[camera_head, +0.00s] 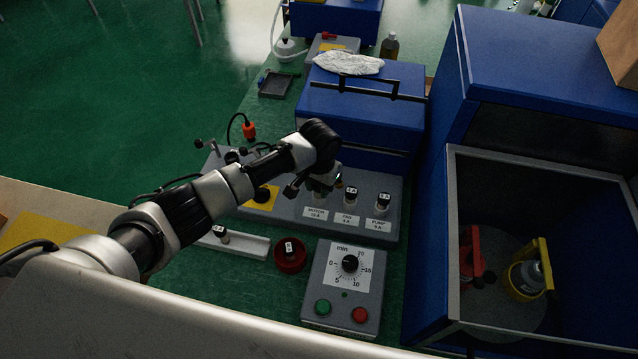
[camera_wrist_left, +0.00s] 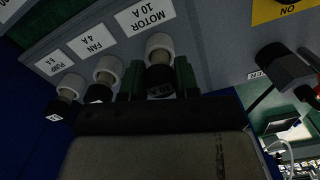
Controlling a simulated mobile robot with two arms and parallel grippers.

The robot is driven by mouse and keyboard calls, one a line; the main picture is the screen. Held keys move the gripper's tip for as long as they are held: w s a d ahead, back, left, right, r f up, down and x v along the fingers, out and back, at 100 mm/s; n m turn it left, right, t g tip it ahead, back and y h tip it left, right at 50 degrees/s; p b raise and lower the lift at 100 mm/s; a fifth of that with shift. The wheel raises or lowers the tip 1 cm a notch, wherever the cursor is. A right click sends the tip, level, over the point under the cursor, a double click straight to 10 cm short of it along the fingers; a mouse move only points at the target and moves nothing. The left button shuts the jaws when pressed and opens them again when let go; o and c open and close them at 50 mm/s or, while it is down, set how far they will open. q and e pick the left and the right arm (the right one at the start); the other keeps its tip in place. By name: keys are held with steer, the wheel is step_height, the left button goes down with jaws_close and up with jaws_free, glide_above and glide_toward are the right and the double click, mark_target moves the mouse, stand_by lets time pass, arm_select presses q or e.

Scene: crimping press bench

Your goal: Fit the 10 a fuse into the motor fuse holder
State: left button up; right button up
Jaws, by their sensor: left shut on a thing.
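My left gripper (camera_head: 319,190) is over the motor position of the grey fuse panel (camera_head: 376,227), above the label "MOTOR 10 A" (camera_head: 315,213). In the left wrist view its green fingers (camera_wrist_left: 160,80) are shut on a black-capped fuse (camera_wrist_left: 160,79). The fuse is lined up with the white collar of the motor fuse holder (camera_wrist_left: 158,45) and appears to be at or in it; how deep it sits cannot be told. The cap's marking is hard to read. The fan fuse (camera_head: 350,195) and pump fuse (camera_head: 382,202) stand in their holders beside it. My right gripper is not in view.
A red dish (camera_head: 290,262) holds a fuse, and a pale tray (camera_head: 252,246) holds another. A timer box (camera_head: 343,290) stands in front. A black knob on a yellow plate (camera_head: 270,197) is left of the gripper. A blue cabinet (camera_head: 362,110) rises behind.

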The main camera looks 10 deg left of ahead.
arm_select(q)
steer(key=shift+f, duration=0.25)
steer(key=o, duration=1)
steer(key=shift+c, duration=0.2)
steer(key=shift+r, duration=0.1)
step_height(320, 180, up, 11)
steer(key=shift+f+b, duration=0.1)
steer(key=shift+b, duration=0.5)
steer(key=shift+s+f, duration=0.1)
steer(key=shift+f, duration=0.05)
